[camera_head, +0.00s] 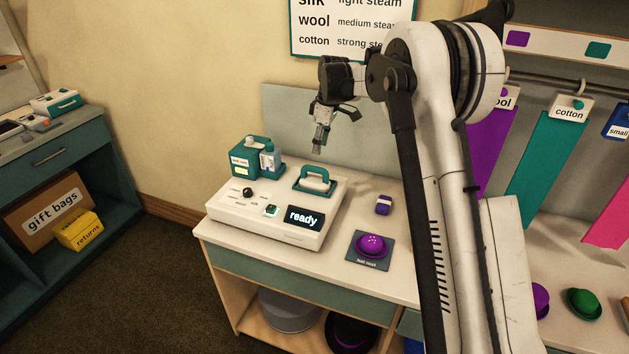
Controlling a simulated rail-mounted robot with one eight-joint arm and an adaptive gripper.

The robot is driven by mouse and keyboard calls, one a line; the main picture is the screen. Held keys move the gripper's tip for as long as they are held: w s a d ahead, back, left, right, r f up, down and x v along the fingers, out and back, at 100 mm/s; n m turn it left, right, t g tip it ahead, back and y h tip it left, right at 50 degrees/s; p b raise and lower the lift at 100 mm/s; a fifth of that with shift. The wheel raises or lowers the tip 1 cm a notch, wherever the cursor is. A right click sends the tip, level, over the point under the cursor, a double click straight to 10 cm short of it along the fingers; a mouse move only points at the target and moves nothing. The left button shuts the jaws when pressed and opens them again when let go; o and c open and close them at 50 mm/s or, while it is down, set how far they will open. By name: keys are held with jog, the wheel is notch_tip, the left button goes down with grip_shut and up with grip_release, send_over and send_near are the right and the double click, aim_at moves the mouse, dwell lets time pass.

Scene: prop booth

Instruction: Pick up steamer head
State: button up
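A white handled piece, apparently the steamer head (316,177), sits in a teal cradle on the back right of the white steamer console (250,215). The console's dark screen (303,217) reads "ready". My gripper (318,147) hangs above the handled piece, fingers pointing down, clearly apart from it. I see no object in it. It is seen small and side-on, so I cannot tell whether the fingers are open or shut.
A grey panel (290,110) backs the counter.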

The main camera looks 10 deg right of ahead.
aim_at(315, 167)
jog(key=f, duration=0.3)
jog(key=a+f+p, duration=0.1)
jog(key=f, duration=0.2)
jog(key=w+f, duration=0.1)
jog(key=f, duration=0.3)
jog(key=shift+a, duration=0.25)
jog(key=shift+c, duration=0.5)
grip_shut()
